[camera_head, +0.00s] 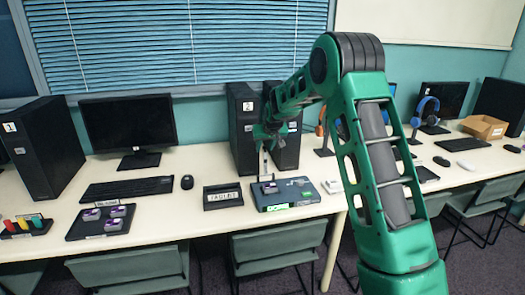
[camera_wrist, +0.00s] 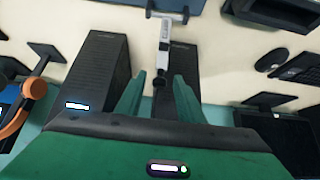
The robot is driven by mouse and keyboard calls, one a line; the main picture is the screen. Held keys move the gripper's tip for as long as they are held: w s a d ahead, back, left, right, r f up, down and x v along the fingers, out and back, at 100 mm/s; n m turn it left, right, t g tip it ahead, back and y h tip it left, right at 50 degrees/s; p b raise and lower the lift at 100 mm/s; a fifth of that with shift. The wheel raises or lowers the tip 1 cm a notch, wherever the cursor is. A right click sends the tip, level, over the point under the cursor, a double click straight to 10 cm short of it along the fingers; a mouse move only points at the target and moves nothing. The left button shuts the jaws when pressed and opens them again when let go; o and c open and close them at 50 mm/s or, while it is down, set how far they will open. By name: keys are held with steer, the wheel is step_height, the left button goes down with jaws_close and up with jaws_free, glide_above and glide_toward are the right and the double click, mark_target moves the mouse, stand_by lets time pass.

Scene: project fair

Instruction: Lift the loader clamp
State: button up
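The loader (camera_head: 300,196) is a flat grey-teal box with a bright green label, on the table in the middle of the head view. Its clamp (camera_head: 263,163) looks like a thin pale metal lever standing upright at the box's left part. In the wrist view the clamp (camera_wrist: 165,45) runs down from the top edge, with its dark-tipped end between the finger lines. My gripper (camera_head: 266,137) is just above the clamp's top. In the wrist view my gripper (camera_wrist: 158,88) is open, with a green finger on each side. I cannot tell whether either finger touches the clamp.
Two black computer towers (camera_head: 243,125) stand close behind my gripper. A tray labelled FAULTY (camera_head: 222,197) lies left of the loader. A tray of purple-topped modules (camera_head: 101,221) is further left. A small light box (camera_head: 332,186) lies right of the loader. Chairs (camera_head: 278,245) line the front edge.

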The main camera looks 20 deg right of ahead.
steer(key=v, duration=0.9)
steer(key=shift+r, duration=0.25)
steer(key=shift+s, duration=0.15)
steer(key=s+d+r+m+g, duration=0.15)
steer(key=s+d, duration=0.25)
steer(key=s, duration=0.9)
steer(key=s+d+r+m+g, duration=0.15)
steer(key=s+d, duration=0.25)
steer(key=s, duration=1)
steer(key=s+a+f+m+g, duration=0.1)
steer(key=s+f+g, duration=0.1)
steer(key=s, duration=1.3)
steer(key=s+a+f+m+g+y, duration=0.1)
steer(key=s+a+f+g, duration=0.1)
steer(key=s, duration=1.3)
steer(key=shift+a+f+g, duration=0.25)
steer(key=shift+f+g, duration=0.05)
steer(key=shift+f, duration=0.6)
